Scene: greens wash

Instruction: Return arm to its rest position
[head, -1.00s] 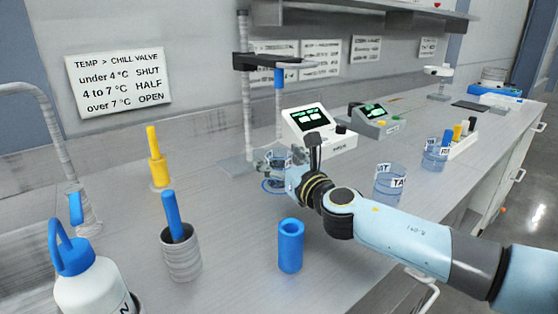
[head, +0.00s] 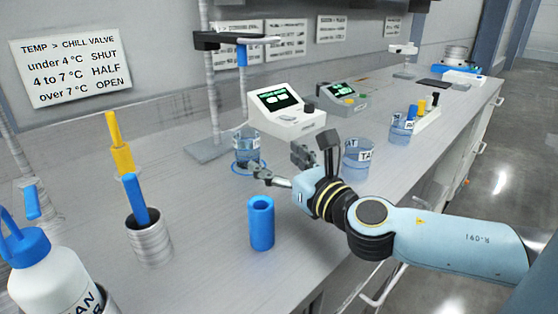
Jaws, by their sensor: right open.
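My right gripper (head: 280,168) is open and empty above the bench, its fingers spread and pointing left. A clear beaker (head: 247,147) with liquid stands on a blue ring under the blue probe, just beyond the fingers and apart from them. My right arm comes in from the lower right, over the bench's front edge. My left gripper is not in view.
A blue cylinder (head: 261,223) stands in front of the gripper. A labelled beaker (head: 357,157) stands behind the wrist. A ribbed metal cup (head: 149,238), a yellow tool (head: 120,150) and a white bottle (head: 55,275) are at left. A white meter (head: 284,110) stands behind.

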